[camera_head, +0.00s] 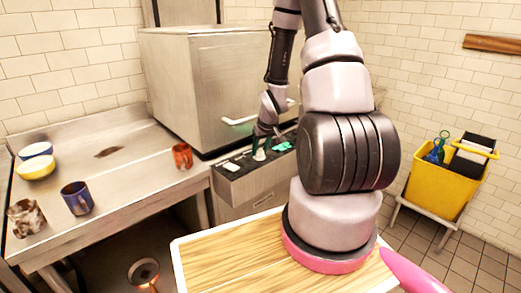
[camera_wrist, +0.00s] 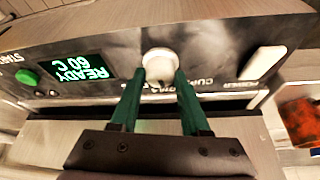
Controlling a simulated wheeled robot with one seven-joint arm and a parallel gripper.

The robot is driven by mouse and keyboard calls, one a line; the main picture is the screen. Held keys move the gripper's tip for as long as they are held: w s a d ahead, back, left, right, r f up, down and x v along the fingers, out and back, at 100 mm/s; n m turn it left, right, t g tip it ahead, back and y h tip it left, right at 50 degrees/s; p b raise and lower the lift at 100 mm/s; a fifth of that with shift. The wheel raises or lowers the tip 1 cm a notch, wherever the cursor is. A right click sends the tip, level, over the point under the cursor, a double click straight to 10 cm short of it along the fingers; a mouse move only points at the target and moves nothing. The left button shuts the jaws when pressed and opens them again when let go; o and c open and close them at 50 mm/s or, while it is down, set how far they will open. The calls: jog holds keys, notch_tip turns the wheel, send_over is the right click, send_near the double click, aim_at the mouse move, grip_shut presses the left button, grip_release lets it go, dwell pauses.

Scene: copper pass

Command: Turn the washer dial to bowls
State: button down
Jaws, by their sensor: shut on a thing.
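The washer (camera_head: 215,85) is a large metal box with a sloped control panel (camera_head: 240,185) at its front. Its dial (camera_wrist: 160,62) is a round white knob on the dark panel in the wrist view. My gripper (camera_wrist: 163,80) has green fingers, one on each side of the dial, and is shut on it. In the head view my gripper (camera_head: 261,147) reaches down to the panel. Lettering beside the dial is upside down and partly hidden by the fingers; "CUP" shows at its right. Which label the dial points to I cannot tell.
The panel has a display (camera_wrist: 80,68) reading "READY 60 C", a green start button (camera_wrist: 27,77) and a white power switch (camera_wrist: 262,63). An orange cup (camera_head: 182,156), a blue mug (camera_head: 77,198) and bowls (camera_head: 36,168) stand on the metal counter (camera_head: 120,185).

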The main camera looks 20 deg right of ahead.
jog(key=shift+m+h, duration=0.3)
jog(key=shift+m, duration=0.5)
jog(key=shift+c, duration=1.9)
grip_release()
jog(key=shift+r, duration=0.1)
jog(key=v, duration=1)
jog(key=shift+r, duration=0.3)
jog(key=shift+s+a, duration=0.1)
